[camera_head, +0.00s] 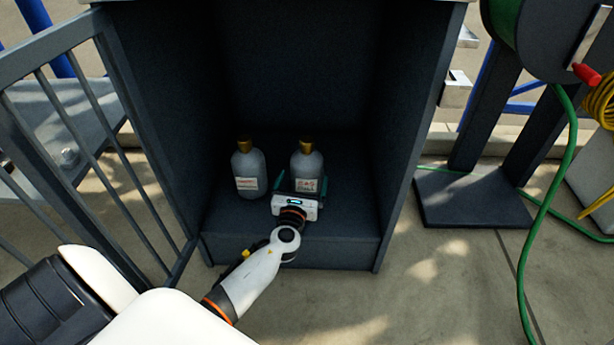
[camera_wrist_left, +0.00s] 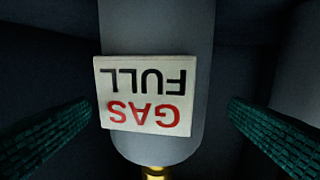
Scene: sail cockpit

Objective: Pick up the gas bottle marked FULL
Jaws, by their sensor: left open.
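Two grey gas bottles with brass tops stand upright side by side inside a dark open locker. The right bottle (camera_head: 306,163) is in front of my left gripper (camera_head: 299,186). In the left wrist view this bottle (camera_wrist_left: 190,42) appears upside down, and its label (camera_wrist_left: 147,95) reads GAS FULL. My left gripper is open, with its green fingers (camera_wrist_left: 45,135) on either side of the bottle and gaps between them and it. The left bottle (camera_head: 248,168) has a label too small to read in the head view. My right gripper is not in view.
A metal railing (camera_head: 75,120) stands at left. A hose reel (camera_head: 530,40) with a green hose (camera_head: 568,160) is at right. The paving in front is clear.

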